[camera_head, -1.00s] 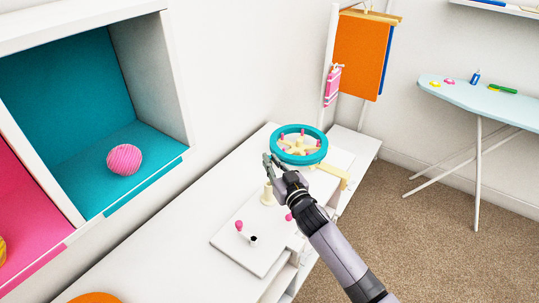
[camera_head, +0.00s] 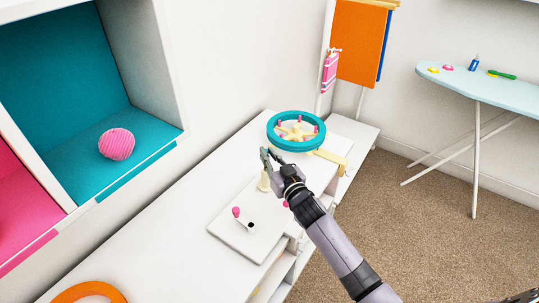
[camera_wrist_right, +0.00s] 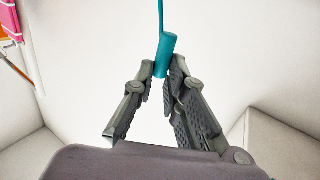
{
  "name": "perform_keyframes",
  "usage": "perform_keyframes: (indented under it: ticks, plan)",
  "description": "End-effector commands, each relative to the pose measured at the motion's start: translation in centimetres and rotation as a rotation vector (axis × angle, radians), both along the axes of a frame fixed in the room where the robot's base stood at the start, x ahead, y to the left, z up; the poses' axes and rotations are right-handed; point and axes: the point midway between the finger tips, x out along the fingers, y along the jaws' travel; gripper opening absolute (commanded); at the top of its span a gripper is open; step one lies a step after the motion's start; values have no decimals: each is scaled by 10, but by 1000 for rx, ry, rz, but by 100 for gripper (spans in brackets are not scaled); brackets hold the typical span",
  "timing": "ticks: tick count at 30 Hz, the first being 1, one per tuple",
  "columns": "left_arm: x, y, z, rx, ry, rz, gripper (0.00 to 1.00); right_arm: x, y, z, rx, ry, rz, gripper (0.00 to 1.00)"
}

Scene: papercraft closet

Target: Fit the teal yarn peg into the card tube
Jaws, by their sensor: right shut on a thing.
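The teal yarn peg (camera_wrist_right: 166,56) shows in the right wrist view as a short teal cylinder with a teal strand running up from it. My right gripper (camera_wrist_right: 160,83) is shut on its lower end. In the head view this gripper (camera_head: 269,160) is over the white bench, just in front of the teal ring, and the peg cannot be made out there. A small pale tube with a dark opening (camera_head: 250,225) lies on the white board, beside a pink knob. I cannot tell for sure that it is the card tube. My left gripper is not in view.
A teal ring (camera_head: 297,131) with pink pegs stands behind the gripper. A cream post (camera_head: 264,182) rises from the white board (camera_head: 242,244). A cream bar (camera_head: 333,160) juts out at right. An orange ring (camera_head: 66,296) lies at lower left.

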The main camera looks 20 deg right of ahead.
Motion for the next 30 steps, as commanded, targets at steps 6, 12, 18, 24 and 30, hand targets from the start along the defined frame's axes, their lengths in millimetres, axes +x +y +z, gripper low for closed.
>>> perform_keyframes:
  ticks: [6,12,18,24,30]
  plan:
    - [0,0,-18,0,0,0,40,0,0,-22,1,0,0,2]
    - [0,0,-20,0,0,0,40,0,0,-25,0,0,0,2]
    - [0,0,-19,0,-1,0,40,0,0,-25,0,0,0,2]
    - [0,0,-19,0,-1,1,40,0,0,-25,0,0,0,2]
    - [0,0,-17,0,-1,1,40,0,0,-24,0,0,0,2]
